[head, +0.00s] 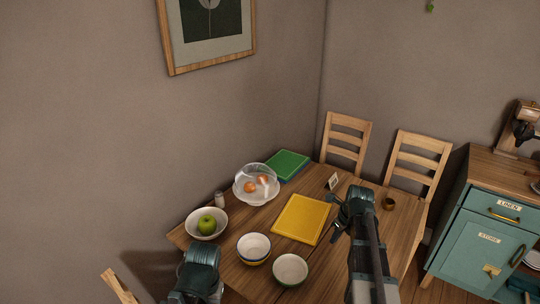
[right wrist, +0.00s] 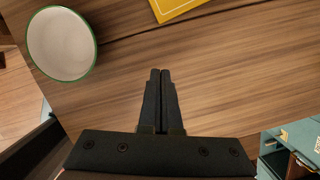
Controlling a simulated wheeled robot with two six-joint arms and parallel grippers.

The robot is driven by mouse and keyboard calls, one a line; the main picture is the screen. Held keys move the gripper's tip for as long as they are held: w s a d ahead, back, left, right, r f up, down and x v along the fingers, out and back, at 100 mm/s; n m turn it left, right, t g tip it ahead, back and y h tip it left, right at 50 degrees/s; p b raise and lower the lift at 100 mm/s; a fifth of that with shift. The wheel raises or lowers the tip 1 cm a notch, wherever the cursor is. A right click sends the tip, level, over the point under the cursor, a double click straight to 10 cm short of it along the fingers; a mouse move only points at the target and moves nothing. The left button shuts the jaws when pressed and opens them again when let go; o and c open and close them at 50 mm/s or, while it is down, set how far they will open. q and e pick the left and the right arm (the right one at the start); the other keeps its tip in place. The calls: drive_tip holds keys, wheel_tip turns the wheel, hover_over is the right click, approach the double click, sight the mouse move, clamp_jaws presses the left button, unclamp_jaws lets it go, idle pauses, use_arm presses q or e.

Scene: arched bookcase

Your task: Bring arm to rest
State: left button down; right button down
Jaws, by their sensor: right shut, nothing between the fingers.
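My right arm (head: 367,250) reaches over the right part of the wooden table (head: 285,220). In the right wrist view my right gripper (right wrist: 160,72) is shut and empty, with its two black fingers together above bare wood. The green-rimmed bowl (right wrist: 62,43) is left of the fingers, and the yellow board (right wrist: 178,6) is beyond them; neither is touched. My left arm (head: 200,258) shows at the bottom of the head view, near the table's left edge. I cannot make out its fingers.
A bowl with a green apple (head: 207,224), a glass dome over orange items (head: 256,177), a green book (head: 287,165) and a stacked bowl (head: 254,247) stand on the table. A small brass cup (head: 389,204) stands at right. Chairs (head: 418,160) and a teal cabinet (head: 480,240) are beyond.

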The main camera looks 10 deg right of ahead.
drive_tip(key=a+n, duration=0.3)
drive_tip(key=s+a+n, duration=0.1)
drive_tip(key=a+n, duration=0.2)
drive_tip(key=a, duration=0.1)
drive_tip(key=s+a+n+g, duration=0.1)
drive_tip(key=a+n, duration=0.1)
drive_tip(key=a, duration=0.1)
drive_tip(key=shift+a+n, duration=0.35)
drive_tip(key=shift+n, duration=0.05)
drive_tip(key=s+a+n+g+h, duration=0.1)
drive_tip(key=s+a+n, duration=0.6)
drive_tip(key=a+n, duration=0.3)
drive_tip(key=s+a+r+n+h+p, duration=0.1)
drive_tip(key=s+a+n, duration=0.6)
drive_tip(key=n, duration=0.9)
drive_tip(key=shift+a+n+g, duration=0.4)
drive_tip(key=shift+a, duration=1.4)
